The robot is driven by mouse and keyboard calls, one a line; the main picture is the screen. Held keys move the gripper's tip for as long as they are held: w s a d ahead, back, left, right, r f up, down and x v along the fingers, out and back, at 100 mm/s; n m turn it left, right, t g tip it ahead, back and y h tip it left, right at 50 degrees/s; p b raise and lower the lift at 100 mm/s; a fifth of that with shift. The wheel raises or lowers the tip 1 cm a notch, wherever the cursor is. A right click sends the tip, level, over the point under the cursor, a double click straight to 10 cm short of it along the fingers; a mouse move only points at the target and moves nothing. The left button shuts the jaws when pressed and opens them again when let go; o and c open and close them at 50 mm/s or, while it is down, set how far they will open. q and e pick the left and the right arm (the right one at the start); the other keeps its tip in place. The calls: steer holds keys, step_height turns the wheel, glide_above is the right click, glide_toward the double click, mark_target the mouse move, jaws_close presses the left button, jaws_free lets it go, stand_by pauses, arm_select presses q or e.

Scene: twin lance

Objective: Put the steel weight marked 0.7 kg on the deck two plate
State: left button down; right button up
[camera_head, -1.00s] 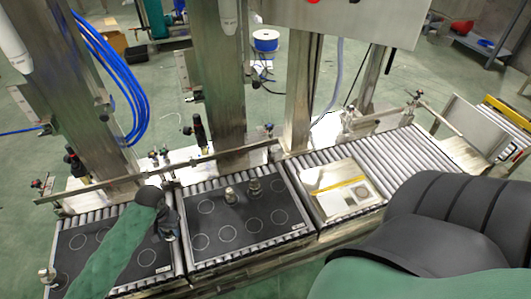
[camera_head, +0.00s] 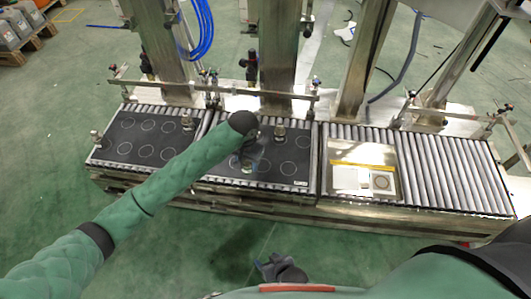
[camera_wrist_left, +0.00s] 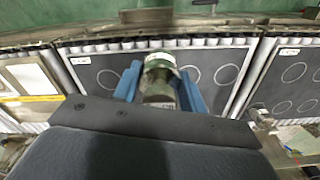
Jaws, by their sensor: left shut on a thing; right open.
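My left gripper (camera_head: 249,152) is shut on a steel weight (camera_wrist_left: 160,84) over the middle dark plate (camera_head: 222,178). Blue fingers flank the cylindrical weight in the left wrist view; its small marking is unreadable. I cannot tell whether its base touches the plate. My right gripper (camera_head: 280,270) is open, low and away from the plates.
Both dark plates carry white ring outlines. A tray (camera_head: 345,151) with a yellow strip lies right of them, then bare rollers (camera_head: 440,170). A rail (camera_head: 215,88) and steel columns (camera_head: 277,45) stand behind. Green floor in front is clear.

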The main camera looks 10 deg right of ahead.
arm_select(q)
steer(key=shift+w+a+f, duration=0.15)
steer(key=shift+w+f, duration=0.05)
steer(key=w+a+f, duration=0.1)
steer(key=w+f, duration=0.1)
steer(key=w, duration=0.1)
steer(key=w+a+f+b, duration=0.1)
steer(key=w+f, duration=0.1)
steer(key=w, duration=0.2)
steer(key=w+a+f, duration=0.1)
steer(key=w+f, duration=0.1)
steer(key=w, duration=0.1)
steer(key=shift+w+a+f, duration=0.15)
steer(key=shift+w+f, duration=0.2)
steer(key=shift+w, duration=0.05)
steer(key=shift+f+b, duration=0.4)
steer(key=shift+f, duration=1.6)
steer(key=shift+f, duration=0.1)
steer(key=c, duration=0.8)
jaws_free()
